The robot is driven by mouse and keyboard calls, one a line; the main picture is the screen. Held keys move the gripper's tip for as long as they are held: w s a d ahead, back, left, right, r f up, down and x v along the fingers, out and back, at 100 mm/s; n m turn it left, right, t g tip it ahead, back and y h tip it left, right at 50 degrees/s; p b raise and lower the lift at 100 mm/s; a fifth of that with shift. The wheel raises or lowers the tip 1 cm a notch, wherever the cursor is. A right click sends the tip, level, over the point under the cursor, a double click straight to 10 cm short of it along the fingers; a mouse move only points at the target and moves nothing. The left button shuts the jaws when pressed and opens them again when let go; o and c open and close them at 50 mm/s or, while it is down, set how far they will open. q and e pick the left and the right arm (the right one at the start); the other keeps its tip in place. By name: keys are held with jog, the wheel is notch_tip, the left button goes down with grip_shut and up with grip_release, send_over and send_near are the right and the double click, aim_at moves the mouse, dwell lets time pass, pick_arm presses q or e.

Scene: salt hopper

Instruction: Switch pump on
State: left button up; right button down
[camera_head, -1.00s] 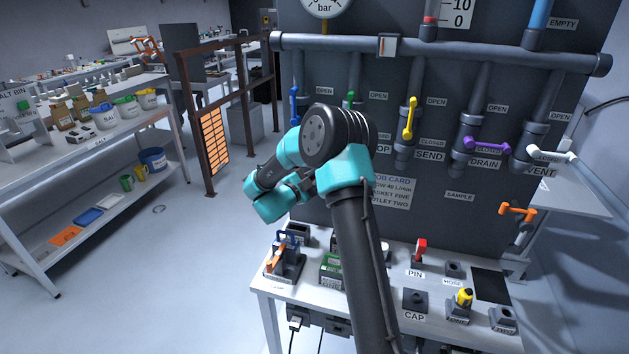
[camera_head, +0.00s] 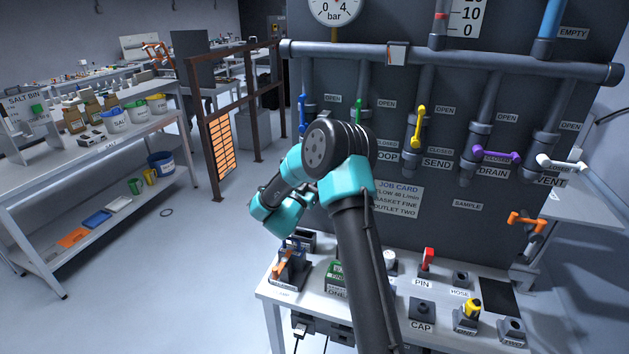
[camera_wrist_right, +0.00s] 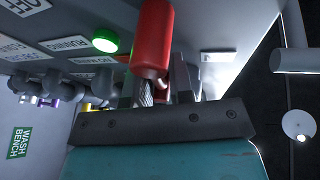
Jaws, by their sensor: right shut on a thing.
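In the right wrist view a red handle (camera_wrist_right: 151,45) stands between the fingers of my right gripper (camera_wrist_right: 158,92), which is shut on it. A lit green lamp (camera_wrist_right: 105,40) is close beside the handle, near a plate reading RUNNING (camera_wrist_right: 65,44) and one reading OFF (camera_wrist_right: 24,5). In the head view my right arm rises from the bottom, bends left at its teal wrist and hides its own fingers, the red handle and the lamp. My left gripper is in neither view.
The dark panel bears pipes and coloured valve levers, among them a yellow one (camera_head: 419,127) and a purple one (camera_head: 496,154). A white bench (camera_head: 395,331) with labelled fixtures stands below it.

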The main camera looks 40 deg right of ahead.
dwell(0.5)
jog(key=c, duration=1.2)
grip_release()
